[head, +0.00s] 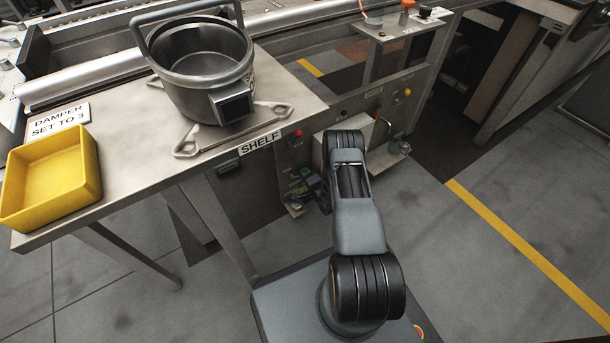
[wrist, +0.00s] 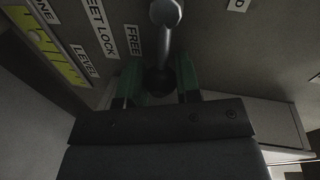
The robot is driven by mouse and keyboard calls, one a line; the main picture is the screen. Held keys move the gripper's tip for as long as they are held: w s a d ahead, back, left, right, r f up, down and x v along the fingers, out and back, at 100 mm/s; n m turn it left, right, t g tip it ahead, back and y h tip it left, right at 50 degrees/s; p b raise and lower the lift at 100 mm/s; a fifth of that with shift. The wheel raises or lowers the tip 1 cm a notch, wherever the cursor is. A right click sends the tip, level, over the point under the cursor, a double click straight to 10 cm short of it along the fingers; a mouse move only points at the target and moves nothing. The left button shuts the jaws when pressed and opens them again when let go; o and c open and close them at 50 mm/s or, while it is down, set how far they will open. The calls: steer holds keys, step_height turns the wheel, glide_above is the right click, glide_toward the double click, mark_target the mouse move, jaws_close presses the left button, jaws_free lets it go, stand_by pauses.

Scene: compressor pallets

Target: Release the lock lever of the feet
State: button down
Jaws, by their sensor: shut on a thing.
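The lock lever (wrist: 164,38) is a grey metal rod with a rounded knob at the top of the wrist view. Its lower end goes down to a dark base between my green fingers. My gripper (wrist: 158,78) is shut on the lever, one finger on each side. The panel behind carries a "FEET LOCK" label (wrist: 101,25), with a "FREE" label (wrist: 134,40) just left of the lever and a "LEVEL" label (wrist: 85,60) further left. In the head view my arm reaches down to the panel under the shelf, and I cannot make out the lever there.
The shelf (head: 140,125) holds a steel pot (head: 195,95) with a raised handle and a yellow tray (head: 85,150). A card reading "DAMPER SET TO 3" (head: 58,122) lies behind the tray. A red button (head: 298,133) is on the panel. The floor at right is open beside a yellow line (head: 520,245).

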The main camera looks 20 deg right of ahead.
steer(key=shift+d, duration=0.1)
stand_by(0.3)
steer(key=c, duration=0.8)
jaws_free()
steer(key=shift+s, duration=0.1)
steer(key=s+p, duration=0.1)
steer(key=s, duration=0.3)
steer(key=s+r+p, duration=0.1)
steer(key=s+p, duration=0.1)
steer(key=s, duration=0.3)
steer(key=s+d+r+p, duration=0.1)
steer(key=s+p, duration=0.1)
steer(key=s, duration=0.2)
steer(key=shift+s+r, duration=0.15)
steer(key=shift+r, duration=0.05)
